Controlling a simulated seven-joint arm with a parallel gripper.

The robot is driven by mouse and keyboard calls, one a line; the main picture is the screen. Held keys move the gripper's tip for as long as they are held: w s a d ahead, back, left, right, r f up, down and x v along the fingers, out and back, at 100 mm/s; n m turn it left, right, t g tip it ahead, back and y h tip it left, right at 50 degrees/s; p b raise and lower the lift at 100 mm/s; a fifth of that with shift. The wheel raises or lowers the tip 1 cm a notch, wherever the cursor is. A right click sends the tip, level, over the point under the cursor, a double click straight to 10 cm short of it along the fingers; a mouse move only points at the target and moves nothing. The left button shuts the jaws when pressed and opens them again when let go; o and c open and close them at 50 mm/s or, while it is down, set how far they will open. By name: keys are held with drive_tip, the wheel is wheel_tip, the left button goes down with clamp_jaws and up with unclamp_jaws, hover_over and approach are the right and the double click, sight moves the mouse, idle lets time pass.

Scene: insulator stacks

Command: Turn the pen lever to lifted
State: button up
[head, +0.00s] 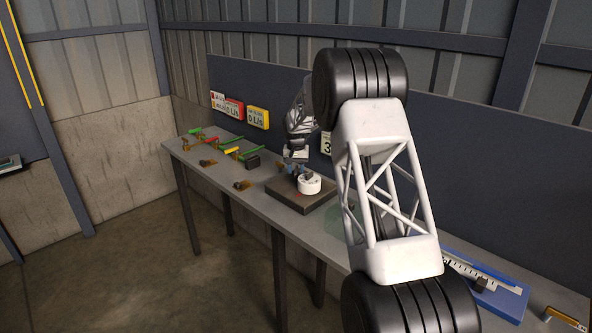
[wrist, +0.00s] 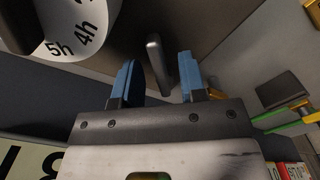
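My gripper (wrist: 161,82) has blue fingertips, set apart and open. A grey metal lever (wrist: 156,62) stands between them in the wrist view, with a narrow gap seeming to show on each side; I cannot tell whether a finger touches it. It looks like the pen lever. A white drum marked 4h and 5h (wrist: 75,28) is at the upper left of the wrist view. In the head view the white drum (head: 310,186) sits on a dark base plate (head: 288,203), with my gripper (head: 296,168) just behind it. The lever is not clear there.
Valves with green (head: 195,131), red (head: 211,139) and yellow handles stand along the left of the bench (head: 222,175). A black block (head: 253,162) is nearby. A blue board with a scale (head: 500,297) lies at the right. Signs hang on the wall behind.

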clamp_jaws()
drive_tip(key=shift+a+m, duration=0.15)
drive_tip(key=shift+m, duration=0.15)
drive_tip(key=m, duration=0.3)
drive_tip(key=shift+w+a, duration=0.1)
drive_tip(key=shift+a, duration=0.3)
drive_tip(key=shift+w+a+m, duration=0.2)
drive_tip(key=shift+a+m, duration=0.05)
drive_tip(key=shift+m, duration=0.85)
drive_tip(key=shift+w+a+m, duration=0.15)
drive_tip(key=shift+a+m, duration=0.1)
drive_tip(key=shift+m, duration=0.85)
